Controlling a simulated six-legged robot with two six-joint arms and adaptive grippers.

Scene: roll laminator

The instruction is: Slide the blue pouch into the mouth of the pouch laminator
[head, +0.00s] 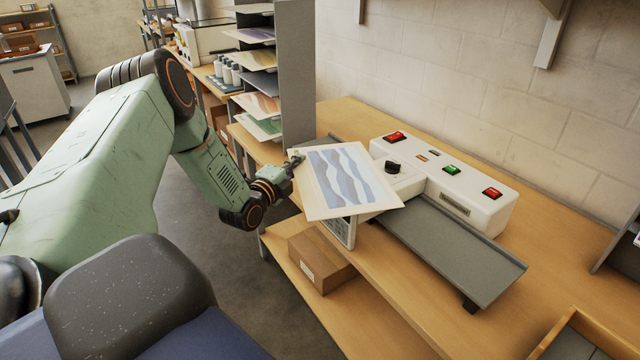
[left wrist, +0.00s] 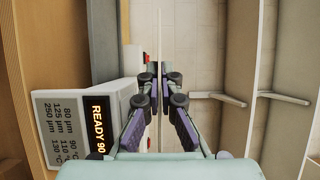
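The blue pouch (head: 342,180), a pale sheet with blue-grey waves, is held out flat over the bench. My left gripper (head: 296,160) is shut on its left edge. In the left wrist view the fingertips (left wrist: 158,75) close on the pouch, seen edge-on as a thin vertical line (left wrist: 160,35). The white pouch laminator (head: 470,197) stands against the wall side, with a black knob and red and green buttons. The pouch's right side overlaps the laminator's near left part in the picture; I cannot tell if they touch. The mouth is hidden. My right gripper is out of view.
A grey tray (head: 455,255) extends in front of the laminator. A panel reading READY 90 (left wrist: 98,125) stands close to my left gripper. A tall sheet rack (head: 297,75) stands behind it. A cardboard box (head: 318,262) sits on the lower shelf; a wooden tray (head: 560,335) is at the front right.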

